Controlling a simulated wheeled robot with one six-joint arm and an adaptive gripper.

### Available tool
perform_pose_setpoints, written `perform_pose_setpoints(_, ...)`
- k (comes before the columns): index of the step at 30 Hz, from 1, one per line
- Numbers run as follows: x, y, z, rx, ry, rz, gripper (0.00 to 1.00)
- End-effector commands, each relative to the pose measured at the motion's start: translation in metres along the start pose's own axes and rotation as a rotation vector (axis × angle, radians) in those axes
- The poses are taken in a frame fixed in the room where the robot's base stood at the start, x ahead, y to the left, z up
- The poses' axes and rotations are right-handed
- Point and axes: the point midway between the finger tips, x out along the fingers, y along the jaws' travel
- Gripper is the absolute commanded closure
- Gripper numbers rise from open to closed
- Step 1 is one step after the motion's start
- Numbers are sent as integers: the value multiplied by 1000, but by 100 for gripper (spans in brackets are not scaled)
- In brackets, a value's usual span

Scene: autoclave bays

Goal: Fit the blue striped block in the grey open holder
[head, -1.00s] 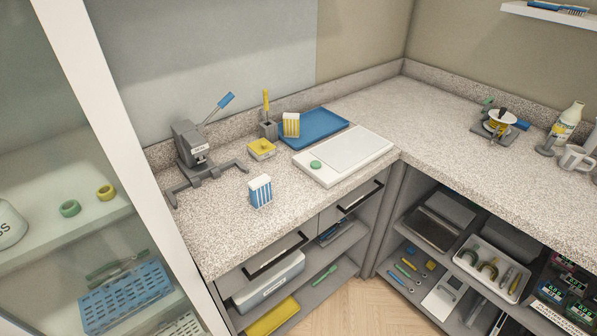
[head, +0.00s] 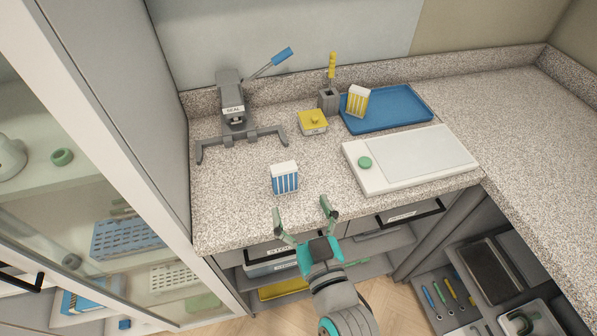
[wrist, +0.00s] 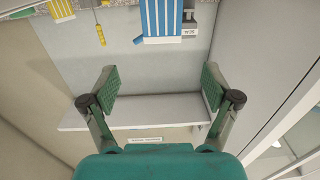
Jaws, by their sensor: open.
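The blue striped block (head: 285,178) stands upright on the speckled counter, white on top with blue and white stripes on its side. It also shows at the top of the wrist view (wrist: 160,20), beyond the fingertips. My gripper (head: 302,208) is open and empty at the counter's front edge, just in front of the block and apart from it. Both spread fingers show in the wrist view (wrist: 160,85). A grey press marked SEAL (head: 232,105), with open forked legs, stands behind the block. A small grey holder (head: 328,101) with a yellow-handled tool stands near the wall; which one is the open holder is unclear.
A yellow striped block (head: 357,103) stands at the blue tray (head: 411,118). A white board with a green knob (head: 372,184) lies at right. A glass-fronted cabinet (head: 170,180) borders the left. Counter around the block is clear.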

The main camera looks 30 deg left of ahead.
Motion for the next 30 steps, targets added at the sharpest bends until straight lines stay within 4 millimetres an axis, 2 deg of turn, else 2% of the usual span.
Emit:
perform_pose_setpoints(7,35,0,-1,0,2,0,12)
perform_pose_setpoints(16,54,-1,-1,-1,1,1,12)
perform_pose_setpoints(24,89,-2,-2,-1,1,1,12)
perform_pose_setpoints(30,98,-2,-2,0,0,2,12)
